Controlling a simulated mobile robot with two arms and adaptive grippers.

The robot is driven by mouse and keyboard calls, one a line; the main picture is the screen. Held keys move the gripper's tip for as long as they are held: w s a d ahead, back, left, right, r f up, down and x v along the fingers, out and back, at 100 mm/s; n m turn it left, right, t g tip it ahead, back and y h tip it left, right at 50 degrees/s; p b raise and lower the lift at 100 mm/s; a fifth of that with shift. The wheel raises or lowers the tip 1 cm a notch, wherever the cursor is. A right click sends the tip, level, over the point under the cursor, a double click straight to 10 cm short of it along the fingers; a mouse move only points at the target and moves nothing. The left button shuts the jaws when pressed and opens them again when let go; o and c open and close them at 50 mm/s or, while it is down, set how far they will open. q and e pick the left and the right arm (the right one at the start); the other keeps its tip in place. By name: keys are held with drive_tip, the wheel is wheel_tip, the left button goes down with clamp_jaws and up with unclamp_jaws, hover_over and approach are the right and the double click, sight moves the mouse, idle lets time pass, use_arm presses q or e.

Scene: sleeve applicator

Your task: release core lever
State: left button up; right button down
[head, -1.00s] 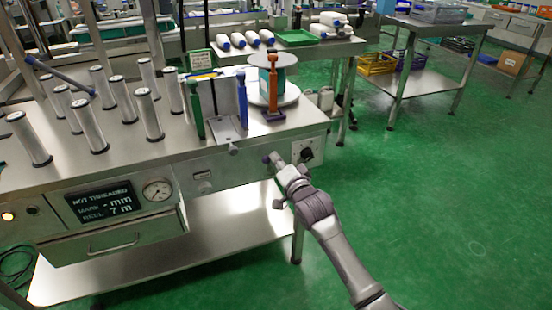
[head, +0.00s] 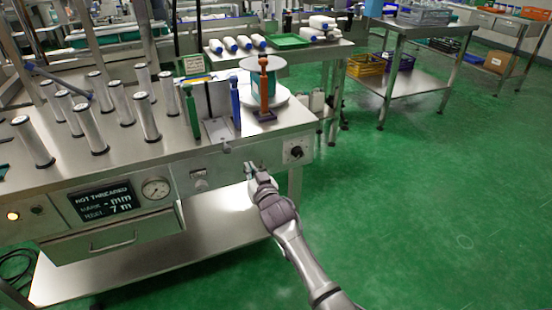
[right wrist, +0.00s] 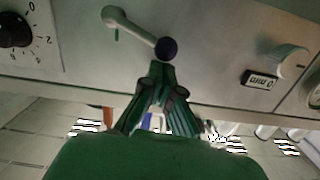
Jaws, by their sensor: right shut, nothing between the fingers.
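A pale metal lever (right wrist: 138,32) with a dark ball knob (right wrist: 166,48) sits on the machine's front panel in the right wrist view. That view is turned over relative to the head view. My right gripper (right wrist: 157,68) is shut and empty, its fingertips close to the knob; I cannot tell whether they touch it. In the head view my right gripper (head: 252,168) is at the panel, left of the black dial (head: 296,152), and largely covers the lever area. The dial also shows in the right wrist view (right wrist: 14,30). My left gripper is not in view.
Several metal rollers stand left. A display (head: 103,200) reads "NOT THREADED". The green floor (head: 420,210) at right is clear.

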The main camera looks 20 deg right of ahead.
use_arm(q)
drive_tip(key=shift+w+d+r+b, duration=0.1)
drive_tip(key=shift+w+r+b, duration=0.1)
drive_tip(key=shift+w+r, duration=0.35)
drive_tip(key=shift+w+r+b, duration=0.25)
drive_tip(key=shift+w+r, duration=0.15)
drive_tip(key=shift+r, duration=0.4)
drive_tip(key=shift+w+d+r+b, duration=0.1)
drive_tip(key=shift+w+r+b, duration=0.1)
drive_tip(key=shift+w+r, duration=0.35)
use_arm(e)
drive_tip(key=shift+a+f+n, duration=0.3)
drive_tip(key=shift+f+n, duration=0.3)
drive_tip(key=shift+n, duration=0.35)
drive_tip(key=shift+a+f+n, duration=0.3)
drive_tip(key=shift+f+n, duration=0.25)
drive_tip(key=shift+n, duration=0.4)
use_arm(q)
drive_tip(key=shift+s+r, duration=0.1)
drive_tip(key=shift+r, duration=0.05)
use_arm(e)
drive_tip(key=shift+s, duration=0.15)
drive_tip(key=s, duration=1.1)
drive_tip(key=shift+s+d+r, duration=0.15)
drive_tip(key=shift+s+r, duration=0.2)
drive_tip(key=shift+s, duration=0.05)
